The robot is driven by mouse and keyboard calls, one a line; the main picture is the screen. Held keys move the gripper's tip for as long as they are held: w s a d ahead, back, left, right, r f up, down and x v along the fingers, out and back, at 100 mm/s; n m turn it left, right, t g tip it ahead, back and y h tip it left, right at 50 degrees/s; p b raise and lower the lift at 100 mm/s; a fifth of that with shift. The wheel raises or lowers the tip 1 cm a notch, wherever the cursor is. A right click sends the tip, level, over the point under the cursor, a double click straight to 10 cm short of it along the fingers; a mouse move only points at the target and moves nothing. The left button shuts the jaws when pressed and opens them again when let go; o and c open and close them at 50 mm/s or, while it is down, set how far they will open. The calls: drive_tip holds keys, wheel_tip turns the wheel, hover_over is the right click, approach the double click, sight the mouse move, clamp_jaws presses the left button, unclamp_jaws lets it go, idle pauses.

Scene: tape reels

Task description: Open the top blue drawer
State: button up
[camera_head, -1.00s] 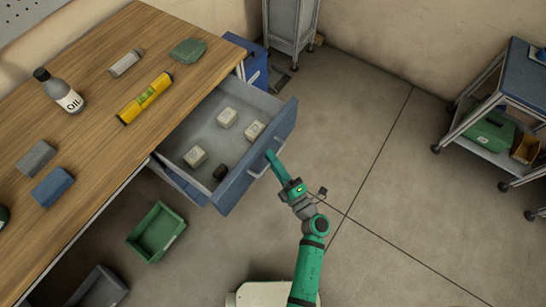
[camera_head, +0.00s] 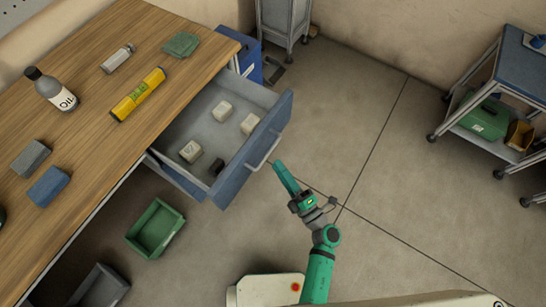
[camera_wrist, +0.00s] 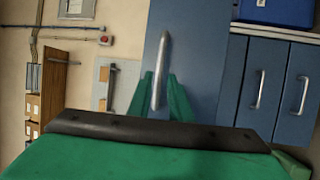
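The top blue drawer (camera_head: 245,160) is pulled out from under the wooden workbench, its inside in view. Three pale blocks and a small dark piece lie in it. Its metal handle (camera_head: 263,152) is on the front face. My gripper (camera_head: 279,166) is just outside the front, clear of the handle. In the wrist view, the gripper's green fingers (camera_wrist: 160,98) are spread apart, with the handle (camera_wrist: 161,68) showing ahead between them against the blue front (camera_wrist: 205,55). Nothing is held.
On the workbench (camera_head: 110,120) are an oil bottle (camera_head: 50,88), a yellow level (camera_head: 138,95) and several small items. A green bin (camera_head: 155,228) is below the bench. A cart (camera_head: 490,120) stands at right. The floor between is clear.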

drive_tip(key=shift+v, duration=1.95)
drive_tip(key=shift+s, duration=0.1)
drive_tip(key=s+a+r+m+g+h, duration=0.1)
drive_tip(key=s+a+r+m+h, duration=0.2)
drive_tip(key=s+m, duration=0.6)
drive_tip(key=s+a+r+m+g+h, duration=0.1)
drive_tip(key=s+a+r+m+h, duration=0.2)
drive_tip(key=m, duration=1.1)
drive_tip(key=s+r+h, duration=0.3)
drive_tip(key=s+h, duration=0.1)
drive_tip(key=s, duration=0.2)
drive_tip(key=shift+s+a+r, duration=0.15)
drive_tip(key=shift+a+r, duration=0.05)
drive_tip(key=shift+r, duration=0.2)
